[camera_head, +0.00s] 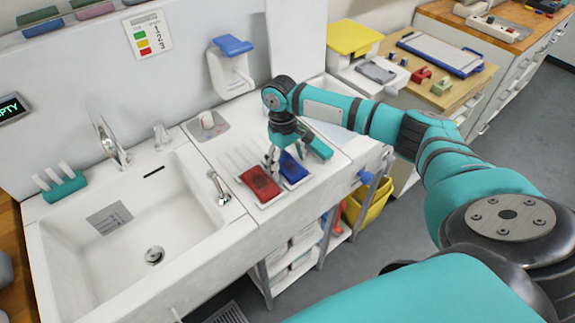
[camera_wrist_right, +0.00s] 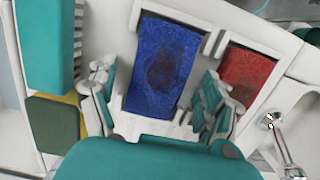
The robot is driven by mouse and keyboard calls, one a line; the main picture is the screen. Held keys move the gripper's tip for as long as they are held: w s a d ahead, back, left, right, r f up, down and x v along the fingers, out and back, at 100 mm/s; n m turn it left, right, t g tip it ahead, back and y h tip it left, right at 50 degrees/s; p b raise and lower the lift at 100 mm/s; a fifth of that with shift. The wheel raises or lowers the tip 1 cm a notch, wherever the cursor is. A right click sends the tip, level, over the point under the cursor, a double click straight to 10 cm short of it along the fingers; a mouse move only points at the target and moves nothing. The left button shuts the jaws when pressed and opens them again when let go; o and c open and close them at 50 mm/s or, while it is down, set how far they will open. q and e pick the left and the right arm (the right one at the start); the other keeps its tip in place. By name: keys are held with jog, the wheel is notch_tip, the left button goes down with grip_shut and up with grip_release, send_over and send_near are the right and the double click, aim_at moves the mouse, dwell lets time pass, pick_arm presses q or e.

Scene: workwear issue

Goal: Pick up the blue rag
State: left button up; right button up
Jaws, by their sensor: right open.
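The blue rag (camera_head: 292,169) lies flat in a white tray on the counter to the right of the sink. In the right wrist view the blue rag (camera_wrist_right: 165,62) has a dark stain in its middle. My right gripper (camera_head: 275,160) is just above the rags, pointing down. In the right wrist view its open fingers (camera_wrist_right: 155,105) stand on either side of the blue rag, with nothing between them that I can see gripped. Whether they touch the tray, I cannot tell. My left gripper is not in view.
A red rag (camera_head: 261,184) lies in its own tray directly left of the blue one. The sink (camera_head: 140,240) with its faucet (camera_head: 108,142) is farther left. A dispenser (camera_head: 230,70) hangs on the wall behind. A yellow bin (camera_head: 370,203) stands below the counter at right.

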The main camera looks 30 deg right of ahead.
jog(key=c, duration=1.3)
jog(key=shift+o, duration=0.2)
